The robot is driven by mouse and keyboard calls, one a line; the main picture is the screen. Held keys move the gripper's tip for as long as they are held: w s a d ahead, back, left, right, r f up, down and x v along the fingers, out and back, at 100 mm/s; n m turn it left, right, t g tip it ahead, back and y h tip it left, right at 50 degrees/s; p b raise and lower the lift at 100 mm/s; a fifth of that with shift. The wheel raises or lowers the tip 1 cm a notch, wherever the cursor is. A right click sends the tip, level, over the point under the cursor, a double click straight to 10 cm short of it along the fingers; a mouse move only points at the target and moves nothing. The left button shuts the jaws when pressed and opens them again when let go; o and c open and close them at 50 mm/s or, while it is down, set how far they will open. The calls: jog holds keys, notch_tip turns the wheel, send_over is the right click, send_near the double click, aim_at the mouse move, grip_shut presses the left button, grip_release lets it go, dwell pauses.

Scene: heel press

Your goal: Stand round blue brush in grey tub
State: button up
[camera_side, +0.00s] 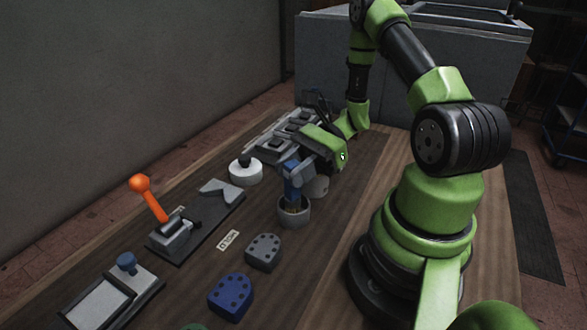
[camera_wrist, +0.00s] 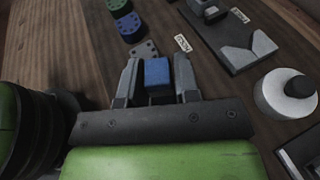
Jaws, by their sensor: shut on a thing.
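The blue brush (camera_side: 291,180) is upright in my gripper (camera_side: 297,173), with its bristle end low at the grey tub (camera_side: 294,217). The bristles show just at or inside the tub's rim; I cannot tell whether they touch the bottom. In the wrist view my gripper (camera_wrist: 158,82) is shut on the blue brush (camera_wrist: 157,72), whose square-looking blue top shows between the two fingers. The tub is hidden in the wrist view.
A grey block with holes (camera_side: 263,252) and a blue one (camera_side: 231,296) lie in front. A white round piece with a black knob (camera_side: 246,171), an orange-knobbed lever (camera_side: 140,184) and a dark plate (camera_side: 190,232) stand left. Wood right of the tub is clear.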

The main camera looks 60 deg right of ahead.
jog(key=shift+f, duration=0.15)
jog(key=o, duration=0.9)
jog(key=r+v, duration=0.1)
jog(key=v, duration=0.6)
jog(key=s+a+r+n+h, duration=0.1)
jog(key=a+r+n+h, duration=0.2)
jog(key=r+n, duration=0.3)
jog(key=s+a+r+n+t+h, duration=0.1)
jog(key=s+a+r+n+h, duration=0.1)
jog(key=a+r+n+h, duration=0.2)
jog(key=s+a+r+n+h, duration=0.2)
jog(key=a+r+n+h, duration=0.2)
jog(key=a+r+n, duration=0.2)
jog(key=shift+s+a+r+n, duration=0.15)
jog(key=shift+a+r+n, duration=0.05)
jog(key=shift+r+n, duration=0.45)
jog(key=shift+s+a+r+n, duration=0.1)
jog(key=shift+a+r+n, duration=0.1)
jog(key=shift+r+n, duration=0.5)
